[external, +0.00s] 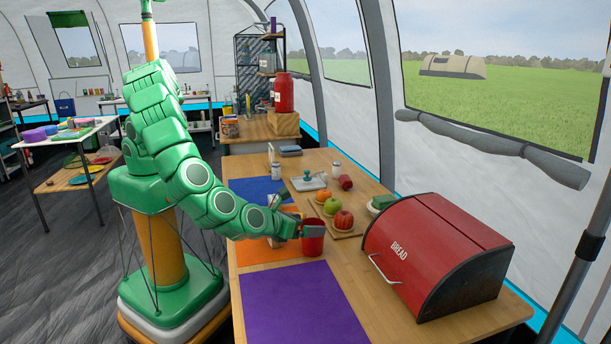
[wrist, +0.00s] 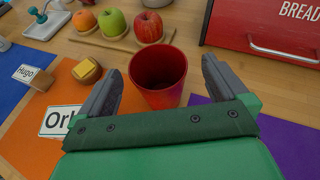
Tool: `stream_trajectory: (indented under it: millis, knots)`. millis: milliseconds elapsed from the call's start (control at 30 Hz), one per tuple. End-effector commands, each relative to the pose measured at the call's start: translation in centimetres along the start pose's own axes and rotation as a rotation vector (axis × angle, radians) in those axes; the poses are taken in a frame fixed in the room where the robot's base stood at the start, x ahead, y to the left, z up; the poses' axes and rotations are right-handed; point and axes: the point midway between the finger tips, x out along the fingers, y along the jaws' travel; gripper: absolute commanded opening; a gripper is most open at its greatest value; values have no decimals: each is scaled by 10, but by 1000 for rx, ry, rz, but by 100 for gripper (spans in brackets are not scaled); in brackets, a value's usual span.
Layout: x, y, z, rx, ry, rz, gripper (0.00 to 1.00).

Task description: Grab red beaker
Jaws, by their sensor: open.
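The red beaker (external: 313,238) stands upright on the wooden table, near the inner edge of the orange mat. In the wrist view the beaker (wrist: 158,78) is seen from above, open and apparently empty. My gripper (wrist: 160,82) is open, with one grey finger on each side of the beaker. The beaker sits between or just beyond the fingertips; I cannot tell whether either finger touches it. In the external view my gripper (external: 304,229) is at the beaker's left side and partly hidden by my arm.
A board with an orange, a green apple and a red apple (wrist: 148,27) lies behind the beaker. The red bread box (external: 437,255) stands to the right. A purple mat (external: 303,305) is bare in front. A butter-like block (wrist: 87,70) and name cards are left.

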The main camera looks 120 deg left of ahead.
Motion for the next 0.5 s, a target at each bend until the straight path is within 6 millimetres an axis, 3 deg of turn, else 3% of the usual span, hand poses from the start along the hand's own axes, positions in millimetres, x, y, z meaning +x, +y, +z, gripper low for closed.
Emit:
stream_trajectory:
  millis: [233, 500]
  knots:
    - [33, 4, -3, -1, 1, 2, 100]
    - [39, 3, -2, -1, -1, 0, 100]
